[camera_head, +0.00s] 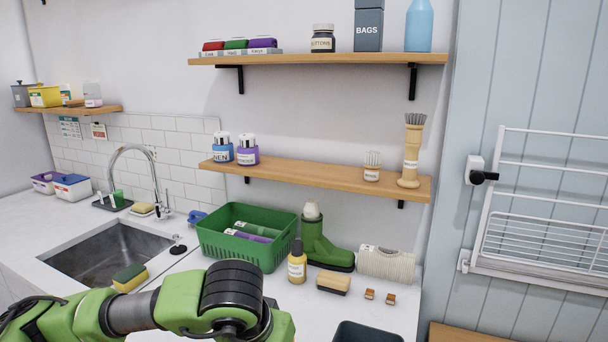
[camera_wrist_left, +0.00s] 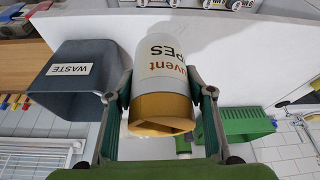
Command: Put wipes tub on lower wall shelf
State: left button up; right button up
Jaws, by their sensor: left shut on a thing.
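The wipes tub (camera_wrist_left: 163,55) is white and grey with a yellow-orange end and printed lettering. In the left wrist view my left gripper (camera_wrist_left: 158,78) is shut on it, one finger on each side. The tub and gripper are outside the head view, where only my green left arm (camera_head: 215,305) shows at the bottom. The lower wall shelf (camera_head: 310,179) is a wooden board. Blue and purple bottles (camera_head: 234,150) stand at its left, a small jar (camera_head: 372,167) and a wooden brush (camera_head: 411,150) at its right. My right gripper is not in view.
The shelf's middle is clear. The upper shelf (camera_head: 310,59) hangs above it. A grey waste bin (camera_wrist_left: 60,100) is close beside the tub.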

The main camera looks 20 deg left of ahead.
aim_at(302, 173)
jog(key=i+j+z, duration=0.2)
jog(key=j+z, duration=0.15)
jog(key=i+j+z, duration=0.1)
jog(key=j+z, duration=0.3)
jog(key=i+j+z, duration=0.1)
jog(key=j+z, duration=0.25)
jog(key=j, duration=0.15)
